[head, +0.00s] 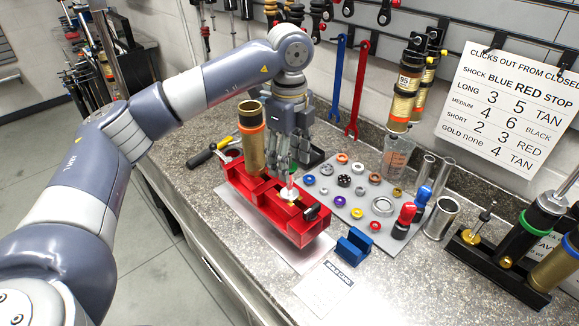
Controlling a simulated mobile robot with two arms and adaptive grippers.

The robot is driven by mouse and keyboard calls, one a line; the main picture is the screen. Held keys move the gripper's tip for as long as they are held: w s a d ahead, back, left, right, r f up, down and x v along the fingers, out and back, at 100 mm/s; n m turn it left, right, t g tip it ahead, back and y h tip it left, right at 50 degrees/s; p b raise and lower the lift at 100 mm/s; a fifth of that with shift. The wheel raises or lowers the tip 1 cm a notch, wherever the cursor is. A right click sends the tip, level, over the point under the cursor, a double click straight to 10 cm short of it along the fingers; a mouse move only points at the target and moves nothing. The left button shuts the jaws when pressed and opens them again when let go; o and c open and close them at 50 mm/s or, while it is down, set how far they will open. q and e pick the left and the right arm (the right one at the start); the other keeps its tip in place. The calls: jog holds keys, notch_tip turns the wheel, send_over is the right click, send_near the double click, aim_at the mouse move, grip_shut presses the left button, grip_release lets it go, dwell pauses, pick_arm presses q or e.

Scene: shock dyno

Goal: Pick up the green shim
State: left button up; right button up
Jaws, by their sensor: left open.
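My left gripper (282,160) points down at the middle of the picture, open, just behind the red vise block (255,202). Its fingers are beside the upright gold shock body (250,150) and near the left edge of the grey parts mat (364,232). A small patch of green shows beside the fingertips; it may be the green shim, but the fingers partly hide that spot and I cannot make out its shape. Several small rings and shims in other colours lie on the mat. My right gripper is not in view.
A clear measuring cup (396,158) stands behind the mat. Red-capped (403,222) and blue-capped bottles and a metal cup (441,218) stand on its right. A blue block (353,247) sits in front. Blue and red wrenches (357,90) hang on the wall.

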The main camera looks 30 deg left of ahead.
pick_arm(q)
jog(key=c, duration=0.8)
jog(key=shift+c, duration=0.2)
